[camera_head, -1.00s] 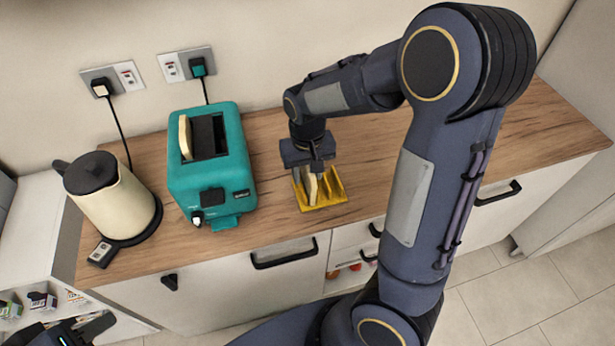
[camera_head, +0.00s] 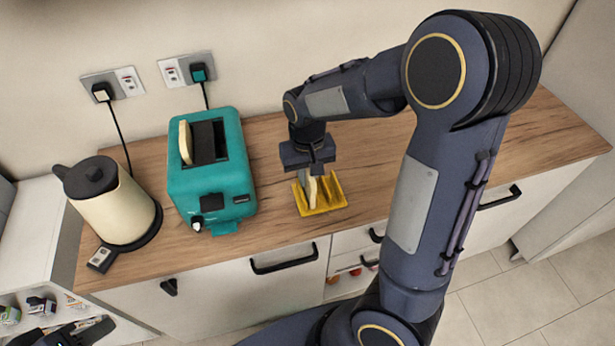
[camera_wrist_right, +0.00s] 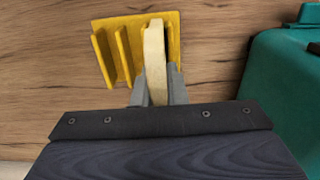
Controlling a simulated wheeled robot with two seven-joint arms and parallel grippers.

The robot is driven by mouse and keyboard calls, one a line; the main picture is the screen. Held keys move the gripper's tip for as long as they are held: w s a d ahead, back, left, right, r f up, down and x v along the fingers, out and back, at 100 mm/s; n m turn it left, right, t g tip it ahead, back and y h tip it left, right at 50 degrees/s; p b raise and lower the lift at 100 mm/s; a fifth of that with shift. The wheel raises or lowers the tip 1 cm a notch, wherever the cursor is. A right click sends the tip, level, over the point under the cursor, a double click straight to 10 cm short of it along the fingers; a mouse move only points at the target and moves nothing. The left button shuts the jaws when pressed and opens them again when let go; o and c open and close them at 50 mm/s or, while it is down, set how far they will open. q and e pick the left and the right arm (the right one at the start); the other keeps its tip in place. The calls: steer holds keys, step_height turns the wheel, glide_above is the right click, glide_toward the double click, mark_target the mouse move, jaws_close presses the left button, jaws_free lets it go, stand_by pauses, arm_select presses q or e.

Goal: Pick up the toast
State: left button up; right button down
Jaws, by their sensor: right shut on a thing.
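One slice of toast (camera_head: 312,190) stands upright in the yellow rack (camera_head: 334,196) on the counter. It also shows in the right wrist view (camera_wrist_right: 155,58), at the rack's (camera_wrist_right: 171,22) side nearest the toaster. My right gripper (camera_head: 313,176) points down over the rack and is shut on this slice, with its fingers (camera_wrist_right: 157,97) on both sides of it. Another slice of toast (camera_head: 185,142) sticks up from the left slot of the teal toaster (camera_head: 234,160).
A cream kettle (camera_head: 115,213) stands left of the toaster, with its cord running to a wall socket (camera_head: 112,84). The wooden counter (camera_head: 385,160) is bare right of the rack. Drawers with black handles (camera_head: 284,260) are below.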

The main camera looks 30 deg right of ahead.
step_height(320, 180, up, 3)
steer(key=shift+f, duration=0.2)
steer(key=s+a+r+b, duration=0.1)
steer(key=s+a+r, duration=0.7)
steer(key=a, duration=0.3)
steer(key=shift+a+r, duration=0.3)
steer(key=shift+r, duration=0.55)
